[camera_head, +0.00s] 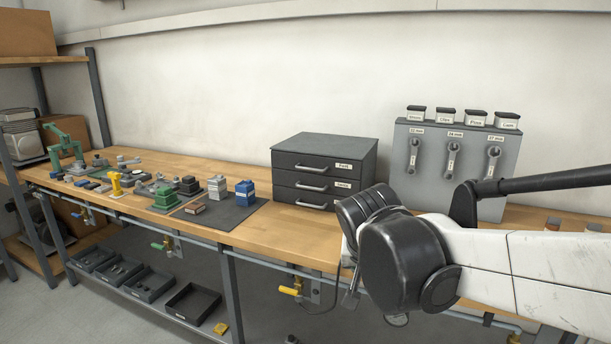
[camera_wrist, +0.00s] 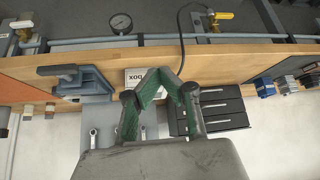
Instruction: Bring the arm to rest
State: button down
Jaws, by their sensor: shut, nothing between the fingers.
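My gripper (camera_wrist: 168,78) shows in the wrist view with its two green-padded fingers bent inward and their tips together, with nothing between them. It is over the front part of the wooden workbench (camera_wrist: 225,66). In the head view my arm reaches in from the right, and its dark wrist hides part of the bench in front of the wall panel. The fingers are mostly hidden there by the wrist.
A dark drawer cabinet (camera_head: 325,170) and a grey wrench panel (camera_head: 447,165) stand at the bench's back. The wrist view shows a blue-grey vise (camera_wrist: 80,82) and a white labelled box (camera_wrist: 146,77) near my fingers.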

jog(key=s+d+n+p, duration=0.1)
jog(key=s+d, duration=0.3)
jog(key=s, duration=0.5)
jog(key=s+d+n+y+p, duration=0.1)
jog(key=s+d, duration=0.3)
jog(key=s, duration=0.5)
jog(key=shift+s+d+f, duration=0.2)
jog(key=shift+d+f, duration=0.1)
jog(key=shift+f, duration=0.15)
